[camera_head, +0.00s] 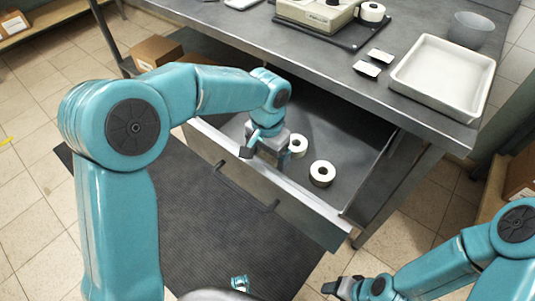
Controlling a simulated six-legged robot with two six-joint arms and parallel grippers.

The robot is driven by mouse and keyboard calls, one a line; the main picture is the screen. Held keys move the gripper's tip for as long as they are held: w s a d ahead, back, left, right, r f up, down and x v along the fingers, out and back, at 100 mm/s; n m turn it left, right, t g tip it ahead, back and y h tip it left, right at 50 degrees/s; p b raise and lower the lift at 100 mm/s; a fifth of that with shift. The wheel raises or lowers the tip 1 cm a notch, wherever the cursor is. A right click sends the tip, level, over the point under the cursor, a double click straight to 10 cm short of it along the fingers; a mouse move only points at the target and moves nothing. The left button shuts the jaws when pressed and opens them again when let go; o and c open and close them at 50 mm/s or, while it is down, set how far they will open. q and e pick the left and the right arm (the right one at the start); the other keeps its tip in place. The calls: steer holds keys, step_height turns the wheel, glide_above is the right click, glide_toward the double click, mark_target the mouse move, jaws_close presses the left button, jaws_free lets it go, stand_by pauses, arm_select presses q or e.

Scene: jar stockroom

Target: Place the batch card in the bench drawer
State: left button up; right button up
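The bench drawer (228,161) is pulled out below the bench top, with its handle on the front panel. My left gripper (267,154) points down over the drawer's left part, near its front wall. Its fingers look spread apart, and I see nothing between them. I cannot make out the batch card for certain; the gripper and arm hide part of the drawer floor. My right gripper (342,287) is low at the bottom, in front of the bench and outside the drawer; its finger gap is unclear.
Two white tape rolls (322,174) lie in the drawer. On the bench are a white tray (443,76), a grey bowl (471,30), a scale (317,14) and two small white-topped pieces (367,69). A dark mat (205,240) covers the floor in front.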

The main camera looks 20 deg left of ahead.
mark_target(267, 159)
arm_select(q)
steer(key=shift+r, duration=0.1)
steer(key=shift+r, duration=0.35)
step_height(267, 159, up, 12)
steer(key=p, duration=0.3)
steer(key=shift+f, duration=0.25)
